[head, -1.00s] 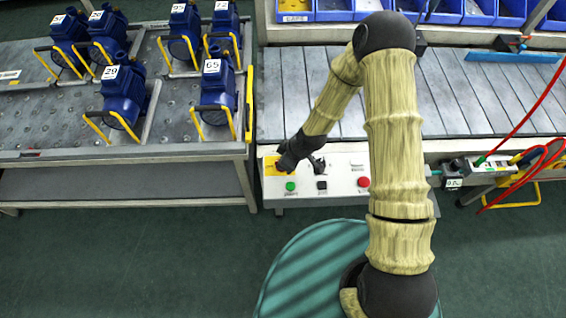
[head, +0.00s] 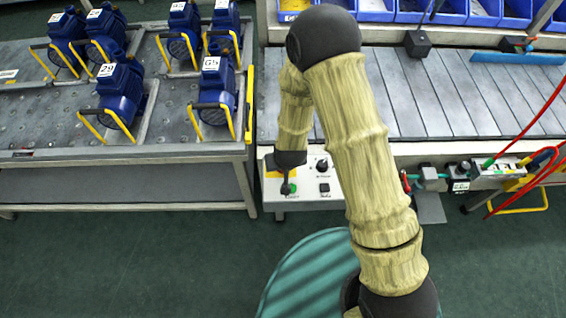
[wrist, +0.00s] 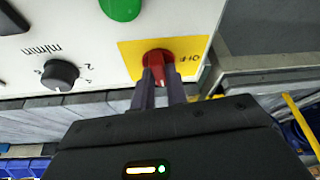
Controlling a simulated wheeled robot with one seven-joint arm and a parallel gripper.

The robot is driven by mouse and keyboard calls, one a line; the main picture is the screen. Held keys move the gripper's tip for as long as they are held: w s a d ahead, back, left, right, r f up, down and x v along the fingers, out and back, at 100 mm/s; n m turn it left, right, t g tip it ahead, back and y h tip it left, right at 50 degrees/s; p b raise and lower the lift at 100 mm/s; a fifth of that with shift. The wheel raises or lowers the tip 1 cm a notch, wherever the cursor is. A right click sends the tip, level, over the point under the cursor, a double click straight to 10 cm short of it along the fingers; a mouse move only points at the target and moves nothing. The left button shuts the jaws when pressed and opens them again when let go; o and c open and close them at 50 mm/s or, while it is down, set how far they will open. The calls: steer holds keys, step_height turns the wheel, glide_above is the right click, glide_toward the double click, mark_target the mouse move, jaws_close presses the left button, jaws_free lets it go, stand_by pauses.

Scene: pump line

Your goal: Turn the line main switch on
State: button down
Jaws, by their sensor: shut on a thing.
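The line main switch is a red rotary knob (wrist: 157,62) on a yellow plate (wrist: 130,58) at the end of the white control panel (wrist: 60,22). My gripper (wrist: 158,80) is shut on the knob, one finger on each side. A pale mark shows on the knob between the fingers. In the head view my gripper (head: 286,186) is at the left end of the panel (head: 305,196), and my wrist hides the knob.
A green button (wrist: 121,8) and a black speed dial (wrist: 60,73) are near the switch. The conveyor (head: 450,100) runs behind the panel. A rack (head: 60,150) with several blue pumps stands left. Red hoses (head: 530,180) hang at the right.

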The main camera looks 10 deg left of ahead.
steer(key=shift+m+h, duration=0.4)
steer(key=shift+m, duration=0.7)
steer(key=c, duration=1.4)
jaws_free()
steer(key=shift+r, duration=0.15)
steer(key=p+v, duration=0.3)
steer(key=v, duration=1.4)
steer(key=shift+s, duration=0.25)
steer(key=shift+w, duration=0.1)
